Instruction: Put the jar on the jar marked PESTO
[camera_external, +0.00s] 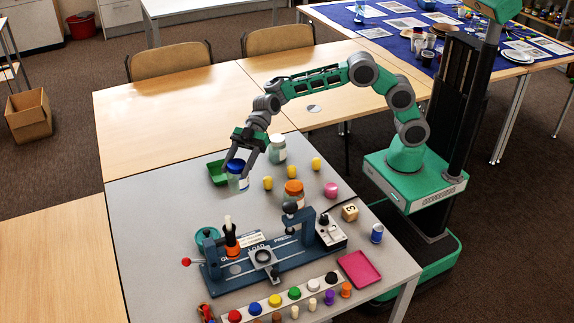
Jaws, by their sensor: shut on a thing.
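A clear jar with a blue lid (235,182) is at the left of the grey table. My gripper (241,164) reaches down over it from the upper right and is shut on it. I cannot tell whether its bottom touches the table. A jar with a white lid (277,151) stands upright to its right and farther back. A jar with an orange lid (294,191) stands upright to the right and nearer the camera. The jar labels are too small to read, so I cannot tell which is marked PESTO.
A green tray (217,179) lies just left of the held jar. Yellow pieces (267,183) stand between the jars. A blue press machine (290,257), a row of coloured knobs and a pink tray (359,269) fill the front. The wooden tables (160,115) behind are mostly clear.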

